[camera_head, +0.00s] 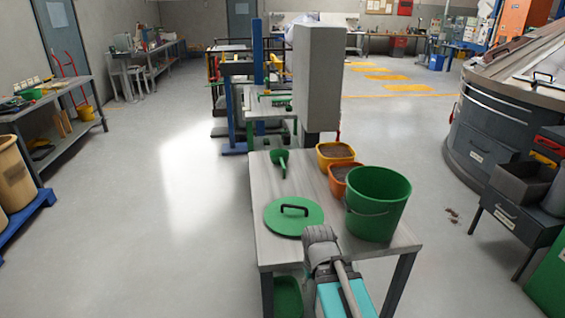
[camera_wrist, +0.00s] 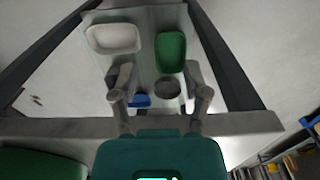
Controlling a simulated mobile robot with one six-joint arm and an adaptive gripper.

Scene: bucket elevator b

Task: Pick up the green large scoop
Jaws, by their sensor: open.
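A green scoop (camera_head: 280,160) with a handle lies on the tabletop near the far left edge, in the head view. A green tub-like thing (camera_wrist: 171,52) lies on the lower shelf in the wrist view, and a green shape (camera_head: 288,297) shows under the table in the head view; I cannot tell whether either is a scoop. My gripper (camera_wrist: 158,88) is open and empty, its fingers spread toward the shelf. In the head view its fingers are hidden; my arm is at the table's near edge.
The table (camera_head: 257,225) bears a green lid (camera_head: 290,216), a green bucket (camera_head: 377,205), a yellow bucket (camera_head: 335,153) and an orange bucket (camera_head: 340,181).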

